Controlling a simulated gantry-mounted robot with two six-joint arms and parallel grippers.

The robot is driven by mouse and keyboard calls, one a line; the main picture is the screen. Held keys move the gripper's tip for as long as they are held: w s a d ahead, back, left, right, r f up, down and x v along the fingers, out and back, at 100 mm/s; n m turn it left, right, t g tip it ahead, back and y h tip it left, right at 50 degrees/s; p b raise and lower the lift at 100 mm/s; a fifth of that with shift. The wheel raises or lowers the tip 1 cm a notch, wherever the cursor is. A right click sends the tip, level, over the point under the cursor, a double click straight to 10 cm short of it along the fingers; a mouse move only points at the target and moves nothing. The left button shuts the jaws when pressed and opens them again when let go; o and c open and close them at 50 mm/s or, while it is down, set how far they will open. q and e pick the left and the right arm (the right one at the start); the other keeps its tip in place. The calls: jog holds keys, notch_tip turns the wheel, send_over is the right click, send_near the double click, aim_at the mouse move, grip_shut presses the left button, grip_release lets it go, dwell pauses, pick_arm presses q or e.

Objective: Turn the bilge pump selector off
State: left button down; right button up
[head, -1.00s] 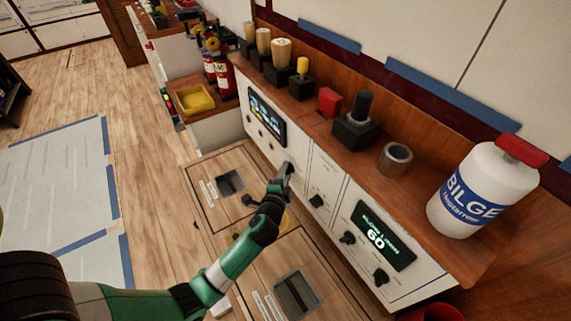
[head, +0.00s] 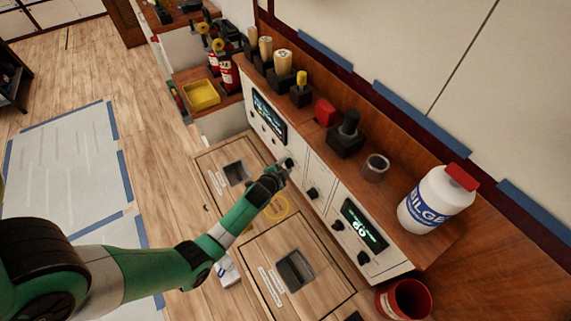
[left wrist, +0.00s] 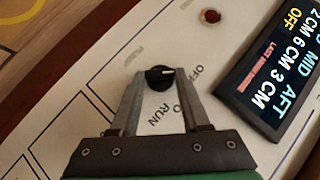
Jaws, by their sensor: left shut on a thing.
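The selector is a small black round knob (left wrist: 160,78) on a white panel in the left wrist view. Its white mark points right, towards the printed word OFF; RUN is printed below it. My left gripper (left wrist: 160,84) is shut on the knob, one finger on each side. In the head view my left gripper (head: 285,166) is at the panel front, below the left display, and hides the knob. A dark display (left wrist: 275,68) beside the knob shows AFT 3 CM, MID 6 CM and a yellow OFF. My right gripper is not in view.
More black knobs (head: 312,194) sit to the right on the panel, near a green-lit display (head: 364,224). A red lamp (left wrist: 211,16) is above the selector. A white bilge bottle (head: 435,200), a metal cup (head: 375,168) and a black lever (head: 348,132) stand on the shelf.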

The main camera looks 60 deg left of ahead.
pick_arm(q)
jog(key=shift+c, duration=1.9)
grip_release()
jog(key=p+v, duration=0.4)
jog(key=v, duration=0.7)
jog(key=shift+s+r, duration=0.15)
jog(key=shift+s, duration=0.05)
jog(key=shift+d, duration=0.15)
